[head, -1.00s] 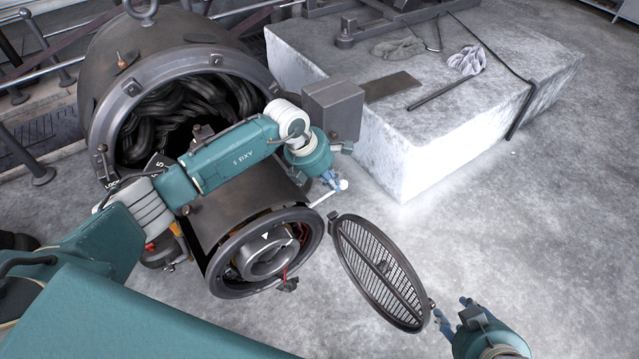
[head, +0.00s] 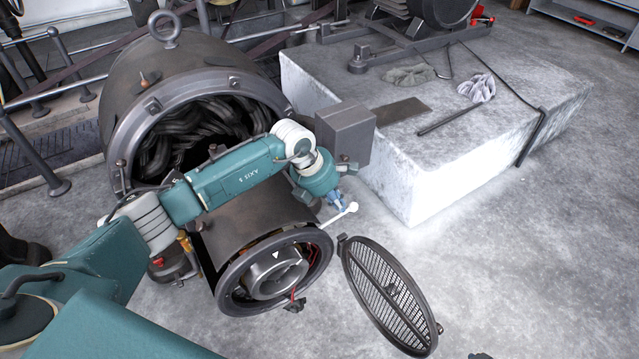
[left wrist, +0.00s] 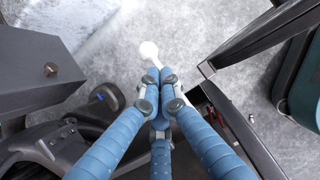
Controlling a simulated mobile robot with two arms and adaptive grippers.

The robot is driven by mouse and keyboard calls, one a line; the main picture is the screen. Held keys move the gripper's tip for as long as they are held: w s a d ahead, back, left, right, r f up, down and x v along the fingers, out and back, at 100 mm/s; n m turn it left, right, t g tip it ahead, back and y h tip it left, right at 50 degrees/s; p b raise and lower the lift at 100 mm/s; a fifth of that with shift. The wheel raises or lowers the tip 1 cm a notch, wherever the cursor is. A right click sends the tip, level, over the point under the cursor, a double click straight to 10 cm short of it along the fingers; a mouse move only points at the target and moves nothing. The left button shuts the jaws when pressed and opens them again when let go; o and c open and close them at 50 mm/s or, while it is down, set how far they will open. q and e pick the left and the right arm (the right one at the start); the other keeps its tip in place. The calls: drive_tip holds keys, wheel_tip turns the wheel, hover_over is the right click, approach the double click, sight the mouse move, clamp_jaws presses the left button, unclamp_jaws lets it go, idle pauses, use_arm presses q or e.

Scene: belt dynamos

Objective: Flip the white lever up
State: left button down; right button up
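The white lever (head: 352,207) is a thin rod with a white ball at its end. It sticks out to the right and slightly up from beside the round dynamo end (head: 275,270). In the left wrist view, its ball (left wrist: 149,50) shows just past my fingertips. My left gripper (head: 341,205) is at the lever, close to the ball. Its blue fingers (left wrist: 158,76) are together at the tips. They hide most of the rod, so I cannot tell whether they grip it or only touch it. Only a sliver of my right gripper (head: 479,356) shows at the bottom edge.
A round mesh cover (head: 388,295) hangs open to the right of the dynamo end. A grey box (head: 345,135) stands behind my left wrist. A pale stone block (head: 430,165) fills the back right, with rags and a bar on it. The floor at right is clear.

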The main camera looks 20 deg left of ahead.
use_arm(q)
drive_tip(key=p+v, duration=0.2)
drive_tip(key=v, duration=0.9)
drive_tip(key=shift+s+a, duration=0.2)
drive_tip(key=shift+a, duration=0.1)
use_arm(e)
drive_tip(key=shift+g, duration=0.9)
drive_tip(key=s, duration=0.3)
drive_tip(key=s+d, duration=0.1)
drive_tip(key=s, duration=0.1)
drive_tip(key=shift+s+r, duration=0.1)
drive_tip(key=shift+r, duration=0.3)
